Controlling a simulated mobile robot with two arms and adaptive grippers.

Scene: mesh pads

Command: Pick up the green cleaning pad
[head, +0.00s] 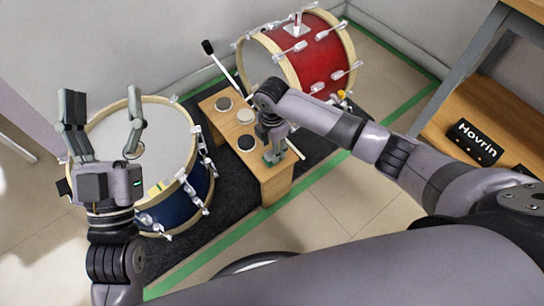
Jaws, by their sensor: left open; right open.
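The green cleaning pad (268,160) is at the front right end of a low wooden bench (277,184), mostly hidden by my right gripper. My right gripper (274,153) points down at it, with its fingers right at the pad. It is open; whether the fingers touch the pad cannot be made out. My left gripper (103,102) is open and empty, held up in front of the blue drum with its fingers pointing away from me.
Other round pads lie on the bench: a grey one (224,103), a beige one (245,116) and a black one (246,143). A blue drum (172,130) stands left of the bench and a red drum (327,50) behind it. A wooden shelf (450,118) is at right.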

